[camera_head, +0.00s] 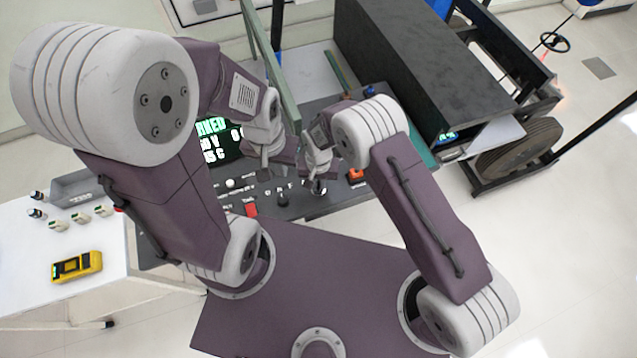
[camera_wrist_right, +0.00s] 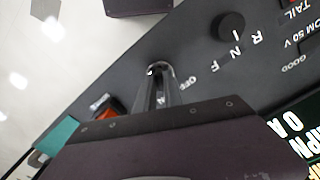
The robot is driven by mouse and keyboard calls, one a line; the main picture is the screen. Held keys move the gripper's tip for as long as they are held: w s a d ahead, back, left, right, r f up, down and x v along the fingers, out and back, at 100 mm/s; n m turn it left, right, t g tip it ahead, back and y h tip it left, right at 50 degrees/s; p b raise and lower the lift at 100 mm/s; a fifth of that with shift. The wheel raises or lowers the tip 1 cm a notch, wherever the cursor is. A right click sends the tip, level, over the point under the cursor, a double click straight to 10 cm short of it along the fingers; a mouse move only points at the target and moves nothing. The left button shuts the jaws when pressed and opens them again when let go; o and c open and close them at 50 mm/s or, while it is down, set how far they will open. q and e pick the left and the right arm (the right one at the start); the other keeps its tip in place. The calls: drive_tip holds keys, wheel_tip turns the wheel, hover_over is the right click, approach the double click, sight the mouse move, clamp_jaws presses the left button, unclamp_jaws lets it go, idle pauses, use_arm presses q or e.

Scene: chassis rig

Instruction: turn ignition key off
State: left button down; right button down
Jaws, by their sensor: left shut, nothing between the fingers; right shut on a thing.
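The black control panel (camera_head: 300,207) lies in front of me, with printed letters and knobs. My right gripper (camera_head: 318,182) is down at the panel, shut on the ignition key. In the right wrist view its fingertips (camera_wrist_right: 157,82) sit at the round metallic ignition switch (camera_wrist_right: 168,70), beside a printed OFF label (camera_wrist_right: 187,82). The key itself is mostly hidden by the fingers, so its angle cannot be told. My left gripper (camera_head: 264,173) is shut and empty above the panel, left of the right one.
A black selector knob (camera_wrist_right: 232,26) with letters R N F stands near the switch; it also shows in the head view (camera_head: 283,200). An orange-red switch (camera_head: 355,175) is to the right. A lit green display (camera_head: 212,140) is at the left. A yellow meter (camera_head: 77,266) lies on the white table.

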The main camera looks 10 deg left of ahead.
drive_tip(key=n+b, duration=0.2)
drive_tip(key=n, duration=0.3)
drive_tip(key=shift+f, duration=0.1)
drive_tip(key=n+b, duration=0.1)
drive_tip(key=n, duration=0.4)
drive_tip(key=shift+w+d+n+b, duration=0.1)
drive_tip(key=shift+n+b, duration=0.2)
drive_tip(key=shift+n, duration=0.1)
idle(0.3)
drive_tip(key=c, duration=1.5)
unclamp_jaws()
drive_tip(key=shift+o, duration=0.2)
wheel_tip(320, 180, up, 9)
drive_tip(key=b, duration=0.1)
drive_tip(key=shift+r, duration=0.2)
